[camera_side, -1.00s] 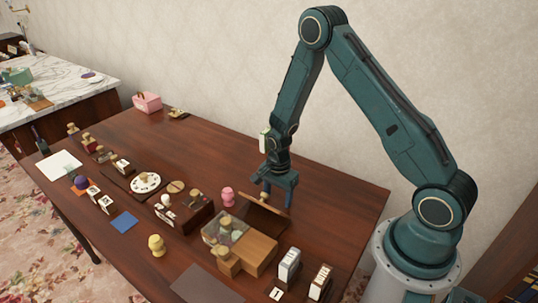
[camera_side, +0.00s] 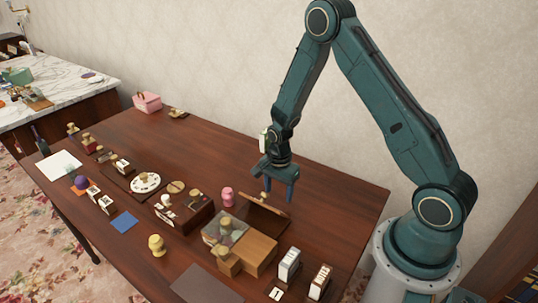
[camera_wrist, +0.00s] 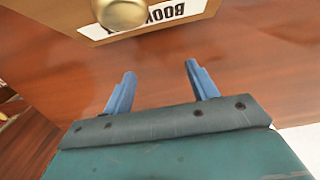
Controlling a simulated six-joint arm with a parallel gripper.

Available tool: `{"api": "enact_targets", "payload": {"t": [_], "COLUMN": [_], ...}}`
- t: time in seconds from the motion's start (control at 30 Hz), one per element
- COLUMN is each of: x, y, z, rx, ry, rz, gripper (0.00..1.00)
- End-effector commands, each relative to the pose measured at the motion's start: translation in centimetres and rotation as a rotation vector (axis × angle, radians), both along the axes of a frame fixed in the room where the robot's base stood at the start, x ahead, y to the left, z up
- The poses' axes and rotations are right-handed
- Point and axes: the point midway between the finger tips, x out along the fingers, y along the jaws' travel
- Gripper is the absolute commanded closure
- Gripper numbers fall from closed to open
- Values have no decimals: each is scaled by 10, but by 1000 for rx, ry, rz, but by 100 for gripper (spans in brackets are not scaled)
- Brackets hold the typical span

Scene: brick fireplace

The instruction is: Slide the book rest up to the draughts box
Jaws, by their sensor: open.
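The book rest (camera_side: 262,218) is a dark brown sloped stand near the table's right side. In the wrist view its light wooden face (camera_wrist: 75,14) carries a round brass knob (camera_wrist: 122,12) and a white label, partly cut off, that reads "BOOK". My gripper (camera_side: 278,196) is above and behind it, on the wall side. In the wrist view my gripper (camera_wrist: 160,69) is open, with nothing between the fingers, and the knob lies beyond the fingertips. Which box is the draughts box I cannot tell; a light wooden box with a clear-topped part (camera_side: 257,252) stands in front of the book rest.
A pink egg-cup-like piece (camera_side: 227,196) stands left of the book rest. A dark box with small items (camera_side: 190,218) is farther left. White-faced blocks (camera_side: 288,266) stand at the front right.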

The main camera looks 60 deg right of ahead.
Motion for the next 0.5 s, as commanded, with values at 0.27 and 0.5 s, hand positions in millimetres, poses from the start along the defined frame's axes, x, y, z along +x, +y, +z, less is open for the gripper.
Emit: {"api": "enact_targets", "payload": {"t": [0.27, 0.5], "x": [0, 0], "y": [0, 0], "z": [16, 29], "rx": [0, 0], "ry": [0, 0], "rz": [0, 0], "gripper": [42, 42]}}
